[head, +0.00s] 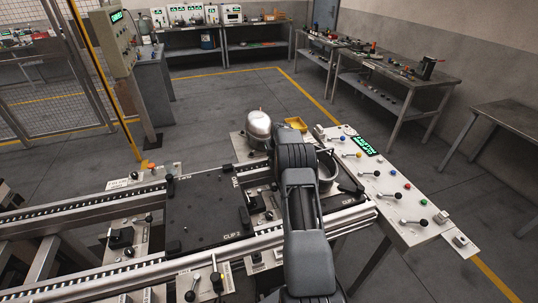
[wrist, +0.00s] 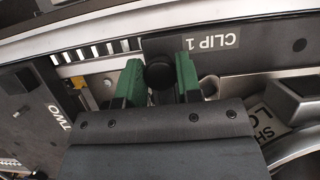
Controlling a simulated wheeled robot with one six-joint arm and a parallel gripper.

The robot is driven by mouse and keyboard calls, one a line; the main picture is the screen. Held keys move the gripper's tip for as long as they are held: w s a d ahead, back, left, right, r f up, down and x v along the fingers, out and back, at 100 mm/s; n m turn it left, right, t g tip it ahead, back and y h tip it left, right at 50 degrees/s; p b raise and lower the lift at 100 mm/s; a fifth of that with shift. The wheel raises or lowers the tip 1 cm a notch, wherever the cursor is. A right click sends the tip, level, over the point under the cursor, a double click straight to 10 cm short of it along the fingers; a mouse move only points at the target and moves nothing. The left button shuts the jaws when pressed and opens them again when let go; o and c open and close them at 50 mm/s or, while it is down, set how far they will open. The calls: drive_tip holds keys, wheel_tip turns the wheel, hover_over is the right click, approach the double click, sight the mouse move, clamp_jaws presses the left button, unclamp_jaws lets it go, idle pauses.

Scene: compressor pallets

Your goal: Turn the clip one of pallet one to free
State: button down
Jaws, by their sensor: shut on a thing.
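In the wrist view, the green-padded fingers of my gripper (wrist: 159,83) stand on either side of a round black knob (wrist: 158,72) and are shut on it. The knob is beside the CLIP 1 label (wrist: 207,42), so I take it as clip one. The label lies on a dark plate (wrist: 270,42), which I take as pallet one. The clip's arm and which way it points are hidden. In the head view my arm covers the gripper and the clip; part of the dark plate (head: 338,201) shows to its right.
Another dark plate (head: 190,212), marked TWO in the wrist view (wrist: 30,112), lies left of my arm on the rails. A silver dome (head: 258,124) stands behind my arm. A panel with coloured knobs and levers (head: 385,182) is at the right. The floor beyond is clear.

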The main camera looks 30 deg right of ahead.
idle(0.5)
drive_tip(key=c, duration=0.8)
unclamp_jaws()
drive_tip(key=shift+a, duration=0.1)
drive_tip(key=shift+r, duration=0.1)
drive_tip(key=b+v, duration=0.2)
drive_tip(key=v, duration=1.1)
drive_tip(key=shift+s+a+r, duration=0.1)
drive_tip(key=shift+s+r, duration=0.1)
drive_tip(key=shift+r, duration=0.05)
